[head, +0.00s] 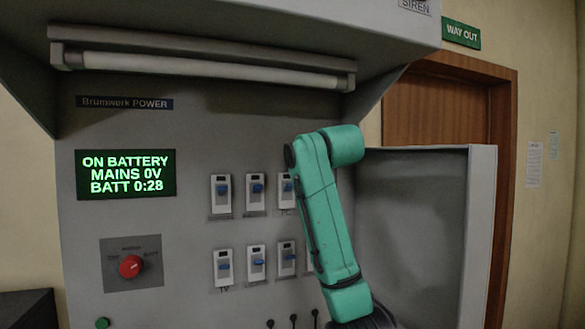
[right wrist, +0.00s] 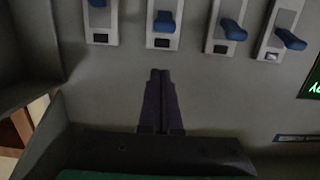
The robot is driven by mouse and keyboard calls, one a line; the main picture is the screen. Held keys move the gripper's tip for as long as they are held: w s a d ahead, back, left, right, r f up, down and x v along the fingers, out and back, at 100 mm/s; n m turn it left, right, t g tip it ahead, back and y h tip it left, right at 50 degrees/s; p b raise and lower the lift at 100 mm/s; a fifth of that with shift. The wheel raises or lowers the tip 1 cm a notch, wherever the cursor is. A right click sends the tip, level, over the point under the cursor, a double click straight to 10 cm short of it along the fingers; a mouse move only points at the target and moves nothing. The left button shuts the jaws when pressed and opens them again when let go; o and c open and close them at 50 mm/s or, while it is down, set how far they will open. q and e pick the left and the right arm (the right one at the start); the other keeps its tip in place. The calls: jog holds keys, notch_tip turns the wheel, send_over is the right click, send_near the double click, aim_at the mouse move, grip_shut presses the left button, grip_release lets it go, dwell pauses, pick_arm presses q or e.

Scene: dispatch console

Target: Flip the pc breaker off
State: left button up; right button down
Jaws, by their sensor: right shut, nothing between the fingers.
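The pc breaker (head: 286,186) is third from the left in the panel's upper row, above a "PC" label. Its blue lever shows in the head view, and my green right arm hides part of its right side. The right wrist view sees the panel upside down; there the same breaker (right wrist: 164,28) is third from the right, with its blue lever sticking out. My right gripper (right wrist: 160,74) is shut and empty, its tips apart in the picture from that breaker, on its window side. The head view does not show this gripper. My left gripper is in neither view.
Other blue-lever breakers (head: 220,194) flank it, with a lower row (head: 223,267) below. A display (head: 125,174) reads "ON BATTERY MAINS 0V BATT 0:28". A red knob (head: 131,266) is lower left. A lamp (head: 200,68) overhangs the panel; a grey side wall (head: 478,240) stands right.

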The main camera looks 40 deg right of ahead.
aim_at(287, 176)
jog(key=shift+w+d+r+p, duration=0.1)
jog(key=shift+w+d+p, duration=0.15)
jog(key=shift+w, duration=0.3)
jog(key=shift+w+d+r+p, duration=0.1)
jog(key=shift+w+p, duration=0.25)
jog(key=shift+w, duration=0.15)
notch_tip(287, 176, down, 3)
jog(key=shift+a+f, duration=0.1)
jog(key=shift+s+f, duration=0.15)
jog(key=shift+f, duration=0.15)
jog(key=shift+s+a+f, duration=0.1)
jog(key=shift+s+f, duration=0.2)
jog(key=shift+s, duration=0.1)
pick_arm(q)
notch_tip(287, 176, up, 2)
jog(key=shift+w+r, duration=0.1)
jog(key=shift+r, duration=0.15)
